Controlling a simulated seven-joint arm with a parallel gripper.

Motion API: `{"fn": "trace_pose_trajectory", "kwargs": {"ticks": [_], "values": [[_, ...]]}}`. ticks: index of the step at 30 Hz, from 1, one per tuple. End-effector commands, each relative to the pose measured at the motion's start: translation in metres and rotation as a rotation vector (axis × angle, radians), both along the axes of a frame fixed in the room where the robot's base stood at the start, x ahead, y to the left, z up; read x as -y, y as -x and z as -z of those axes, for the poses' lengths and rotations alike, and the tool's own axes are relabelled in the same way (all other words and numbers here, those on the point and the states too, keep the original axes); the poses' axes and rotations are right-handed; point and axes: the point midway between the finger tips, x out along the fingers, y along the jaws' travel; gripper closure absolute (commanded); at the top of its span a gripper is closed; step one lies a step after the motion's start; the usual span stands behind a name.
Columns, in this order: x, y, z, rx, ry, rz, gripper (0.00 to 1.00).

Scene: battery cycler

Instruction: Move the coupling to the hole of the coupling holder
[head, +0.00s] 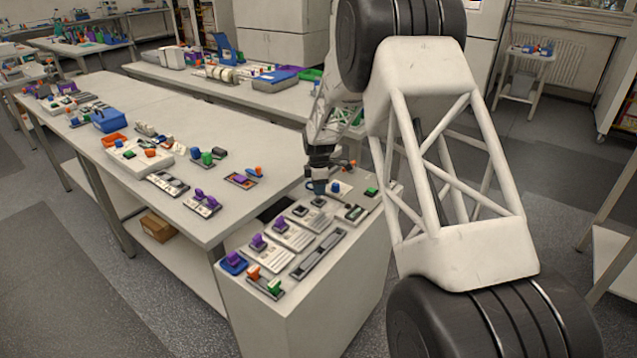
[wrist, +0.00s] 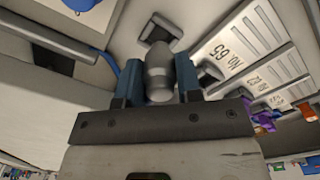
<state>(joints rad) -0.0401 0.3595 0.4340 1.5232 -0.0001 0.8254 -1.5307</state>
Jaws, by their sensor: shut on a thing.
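My gripper (wrist: 156,62) has its two blue fingers closed on a grey, rounded cylindrical piece, the coupling (wrist: 159,78), in the wrist view. Just beyond the coupling is a dark square-framed fitting (wrist: 160,27) on a pale plate, which looks like the coupling holder; its hole is partly hidden and I cannot tell whether the coupling touches it. In the head view my gripper (head: 319,187) points down over the far part of the white cabinet top. The coupling is too small to make out there.
Label plates with black fittings, one marked NO. 65 (wrist: 228,47), lie to the right in the wrist view. The cabinet top (head: 300,302) also holds purple connectors (head: 257,242) and a long grey rail (head: 318,254). A cluttered long bench (head: 225,222) stands to the left.

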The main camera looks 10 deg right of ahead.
Motion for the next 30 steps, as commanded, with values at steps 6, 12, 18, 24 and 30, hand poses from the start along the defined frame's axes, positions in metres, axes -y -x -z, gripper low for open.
{"fn": "trace_pose_trajectory", "kwargs": {"ticks": [6,12,18,24,30], "values": [[0.0,0.0,0.014,0.001,0.0,0.0,0.93],[0.0,0.0,0.021,0.0,0.0,0.0,0.93],[0.0,0.0,0.024,0.001,0.0,0.0,0.93],[0.0,0.0,0.024,0.001,0.0,0.0,0.93],[0.0,0.0,0.024,0.001,0.0,0.0,0.93]]}}
